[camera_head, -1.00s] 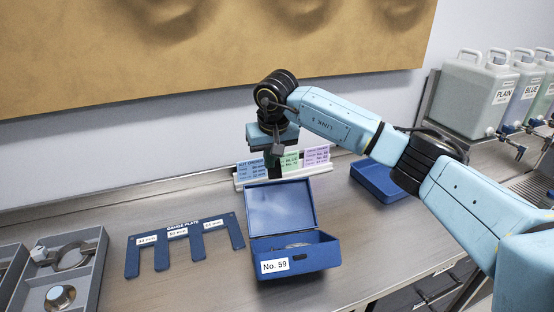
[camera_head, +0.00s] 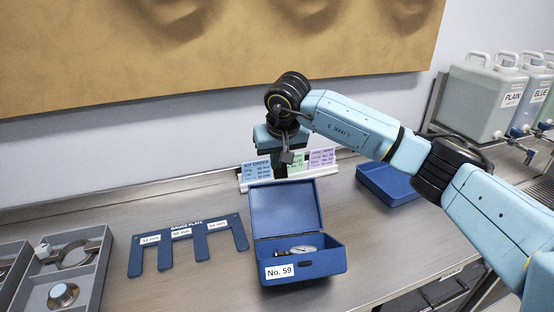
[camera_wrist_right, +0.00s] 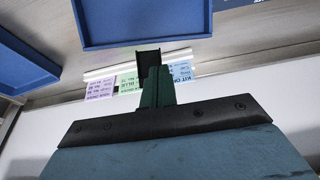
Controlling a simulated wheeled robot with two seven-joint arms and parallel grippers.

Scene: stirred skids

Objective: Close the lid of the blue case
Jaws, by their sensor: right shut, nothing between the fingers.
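The blue case (camera_head: 318,264) stands on the bench with a "No. 59" label on its front. Its lid (camera_head: 286,208) is open, standing up and leaning slightly back. My left gripper is not in view.
Coloured cards in a white holder (camera_head: 316,172) stand behind the case. A blue gauge plate (camera_head: 186,236) and a grey tray (camera_head: 98,268) lie to the left. An open blue bin (camera_head: 388,184) is at the back right. Jugs (camera_head: 480,95) stand at the far right.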

